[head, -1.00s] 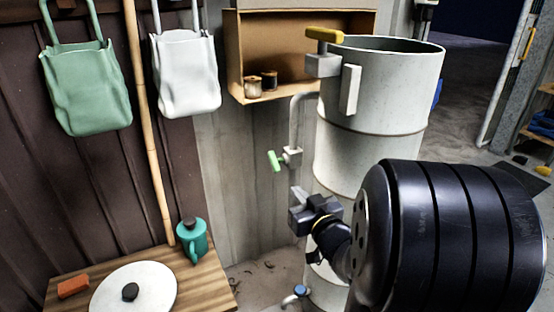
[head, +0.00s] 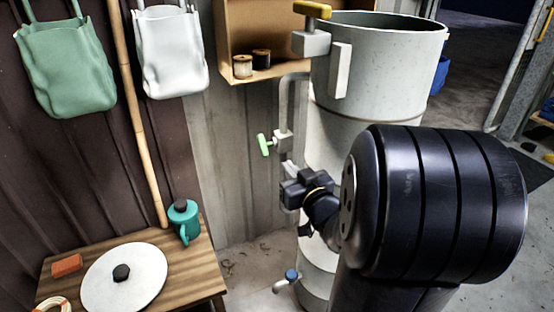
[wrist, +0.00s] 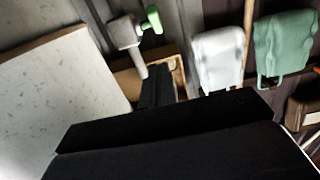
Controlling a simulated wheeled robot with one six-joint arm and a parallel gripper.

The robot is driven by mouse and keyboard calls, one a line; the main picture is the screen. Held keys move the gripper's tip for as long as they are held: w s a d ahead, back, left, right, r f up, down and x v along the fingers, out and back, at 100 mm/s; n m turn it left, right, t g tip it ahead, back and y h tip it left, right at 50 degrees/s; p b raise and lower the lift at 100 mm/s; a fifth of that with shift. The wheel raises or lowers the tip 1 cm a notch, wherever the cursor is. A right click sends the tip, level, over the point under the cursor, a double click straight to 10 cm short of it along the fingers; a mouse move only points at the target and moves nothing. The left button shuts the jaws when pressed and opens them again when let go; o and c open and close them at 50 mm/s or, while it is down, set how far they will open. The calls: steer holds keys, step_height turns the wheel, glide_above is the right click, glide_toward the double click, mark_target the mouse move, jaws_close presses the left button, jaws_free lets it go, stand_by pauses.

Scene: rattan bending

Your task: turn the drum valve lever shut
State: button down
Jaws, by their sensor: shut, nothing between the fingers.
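The drum (head: 330,145) is a tall, pale, open-topped cylinder, standing upright behind my arm. Three levers show on or beside it: a yellow one (head: 312,9) at the top rim, a green one (head: 264,145) on a side pipe, and a blue-topped tap (head: 290,276) low down. I cannot tell which is the drum valve lever. My gripper (head: 287,190) is shut and empty, just below the green lever and apart from it. In the wrist view, the closed fingers (wrist: 157,86) point toward the green lever (wrist: 152,20), and the pale drum wall (wrist: 60,80) is at left.
A wooden table (head: 195,270) at lower left holds a white disc (head: 125,278), a teal jug (head: 184,220) and an orange block (head: 66,265). Green (head: 65,65) and white (head: 170,50) bags hang on the wall. A wooden shelf (head: 225,45) holds spools.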

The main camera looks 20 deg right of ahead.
steer(key=b, duration=0.1)
glide_toward(265, 148)
steer(key=w+r, duration=0.3)
steer(key=w, duration=0.1)
steer(key=shift+w+a+f+b, duration=0.1)
steer(key=shift+w+f+b, duration=0.2)
steer(key=shift+w+f, duration=0.35)
steer(key=shift+w+f+b, duration=0.25)
steer(key=shift+w+f, duration=0.15)
steer(key=shift+f, duration=0.4)
steer(key=shift+f+b, duration=0.15)
steer(key=shift+b, duration=0.15)
steer(key=shift+f+b, duration=0.15)
steer(key=shift+b, duration=0.25)
steer(key=shift+t+b, duration=0.3)
